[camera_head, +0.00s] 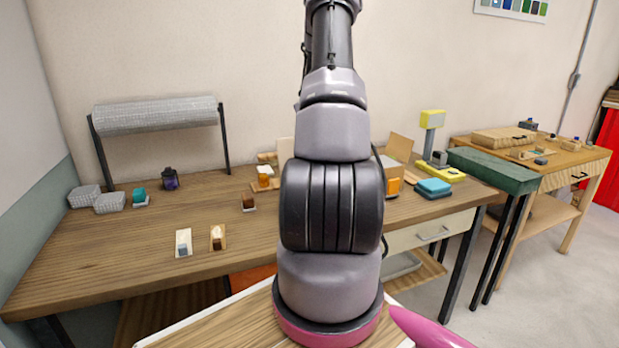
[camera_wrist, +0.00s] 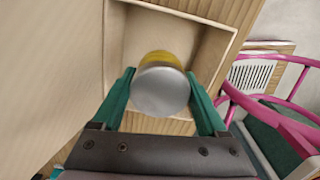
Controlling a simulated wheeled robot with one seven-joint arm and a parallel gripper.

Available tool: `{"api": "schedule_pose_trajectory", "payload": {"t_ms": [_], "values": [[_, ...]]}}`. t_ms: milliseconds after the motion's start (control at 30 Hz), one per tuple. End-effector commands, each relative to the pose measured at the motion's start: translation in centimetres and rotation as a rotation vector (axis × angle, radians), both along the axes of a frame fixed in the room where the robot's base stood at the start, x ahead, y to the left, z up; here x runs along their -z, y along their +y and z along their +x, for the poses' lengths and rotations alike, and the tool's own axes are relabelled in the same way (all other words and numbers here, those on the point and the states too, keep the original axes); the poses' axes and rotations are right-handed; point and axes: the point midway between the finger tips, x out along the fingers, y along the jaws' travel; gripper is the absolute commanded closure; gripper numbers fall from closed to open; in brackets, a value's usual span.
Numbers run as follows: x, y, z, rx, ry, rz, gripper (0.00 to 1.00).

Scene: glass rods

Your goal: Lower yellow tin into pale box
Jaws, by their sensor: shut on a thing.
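The yellow tin (camera_wrist: 160,57) shows in the wrist view with its round silver end (camera_wrist: 161,92) toward the camera. My gripper (camera_wrist: 160,73) is shut on it, one green finger on each side. The tin is over the open pale box (camera_wrist: 228,55), with the box's inside floor and walls showing around its far end. I cannot tell how far the tin is below the rim, or whether it touches the floor. In the head view my arm hides the gripper and the tin.
A pale panel (camera_wrist: 45,65) stands close at the left in the wrist view. In the head view, an orange block (camera_head: 393,186), stacked blue pads (camera_head: 434,187) and a yellow-topped stand (camera_head: 432,120) are on the workbench (camera_head: 120,245) right of my arm. The bench's left front is mostly clear.

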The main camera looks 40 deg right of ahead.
Motion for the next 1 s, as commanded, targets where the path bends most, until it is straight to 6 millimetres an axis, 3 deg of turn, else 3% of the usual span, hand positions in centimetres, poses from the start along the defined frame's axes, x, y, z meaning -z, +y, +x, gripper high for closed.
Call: {"api": "schedule_pose_trajectory", "payload": {"t_ms": [600,1000], "values": [[3.1,0.0,0.0,-0.001,0.000,0.001,0.87],[3.6,0.0,0.0,0.000,-0.001,0.000,0.87]]}}
